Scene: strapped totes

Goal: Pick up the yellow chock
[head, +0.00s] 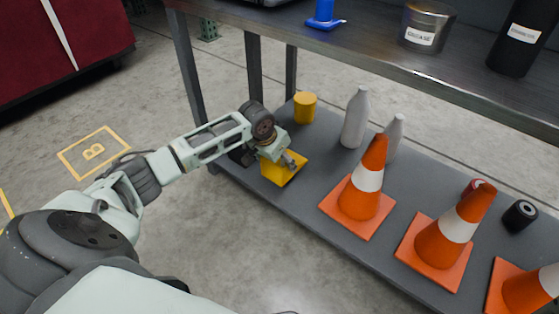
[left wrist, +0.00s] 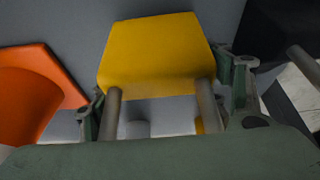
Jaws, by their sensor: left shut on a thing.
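The yellow chock (head: 287,172) is at the left end of the grey lower shelf, near its front edge. My left gripper (head: 282,158) is above it and shut on it, covering part of its top. In the left wrist view the chock (left wrist: 155,50) sits between the two green fingers of my left gripper (left wrist: 165,105). I cannot tell whether the chock touches the shelf or is slightly above it. My right gripper is not in view.
On the lower shelf (head: 300,208) are a yellow cylinder (head: 305,107), pale bottles (head: 355,118), several orange cones (head: 362,188) and a black roll (head: 519,216). The upper shelf (head: 370,55) overhangs them, with a table leg (head: 254,75) behind my gripper. The floor at left is open.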

